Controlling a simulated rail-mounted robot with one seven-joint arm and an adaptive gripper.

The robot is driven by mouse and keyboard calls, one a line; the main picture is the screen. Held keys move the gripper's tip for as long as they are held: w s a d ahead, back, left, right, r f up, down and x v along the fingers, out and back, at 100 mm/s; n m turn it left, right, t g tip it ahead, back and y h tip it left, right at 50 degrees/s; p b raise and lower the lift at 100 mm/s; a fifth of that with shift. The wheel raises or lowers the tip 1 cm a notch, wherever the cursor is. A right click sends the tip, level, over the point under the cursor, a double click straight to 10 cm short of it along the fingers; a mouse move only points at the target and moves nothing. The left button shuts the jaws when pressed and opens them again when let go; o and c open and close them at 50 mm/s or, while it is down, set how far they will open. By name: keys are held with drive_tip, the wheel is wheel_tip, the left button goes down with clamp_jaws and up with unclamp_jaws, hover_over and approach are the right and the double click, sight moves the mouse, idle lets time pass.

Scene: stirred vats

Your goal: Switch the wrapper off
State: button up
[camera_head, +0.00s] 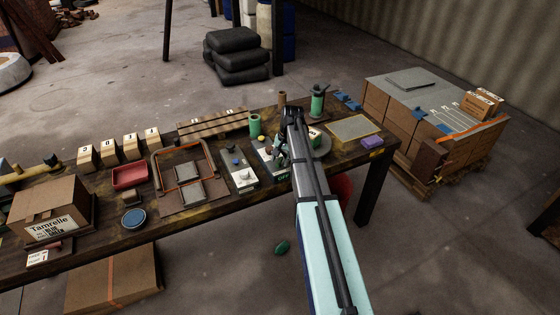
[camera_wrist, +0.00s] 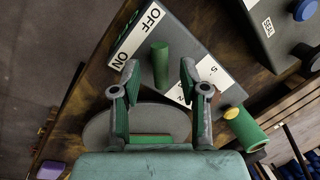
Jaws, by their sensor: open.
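A dark grey control box (camera_wrist: 205,50) with white OFF and ON labels shows in the wrist view. A green lever (camera_wrist: 160,66) stands up from it beside the labels; I cannot tell which label it is set to. My gripper (camera_wrist: 158,72) is open, with one finger on each side of the lever and gaps visible. In the head view my gripper (camera_head: 281,153) is over the control box (camera_head: 265,160) and hides much of it. A round grey turntable (camera_head: 321,146) lies just right of it, partly behind my arm.
Another panel with a blue knob (camera_head: 235,162) stands left of the box. A green cylinder (camera_head: 255,125) stands behind. A yellowish pad (camera_head: 350,128) and purple block (camera_head: 372,143) lie at the right end. A clamp frame (camera_head: 158,180) and red tray (camera_head: 129,176) lie left.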

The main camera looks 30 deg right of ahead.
wheel_tip(320, 180, up, 11)
drive_tip(key=s+d, duration=0.1)
drive_tip(key=shift+s+d+f, duration=0.2)
drive_tip(key=shift+s+d, duration=0.05)
drive_tip(key=shift+s, duration=0.05)
idle(0.4)
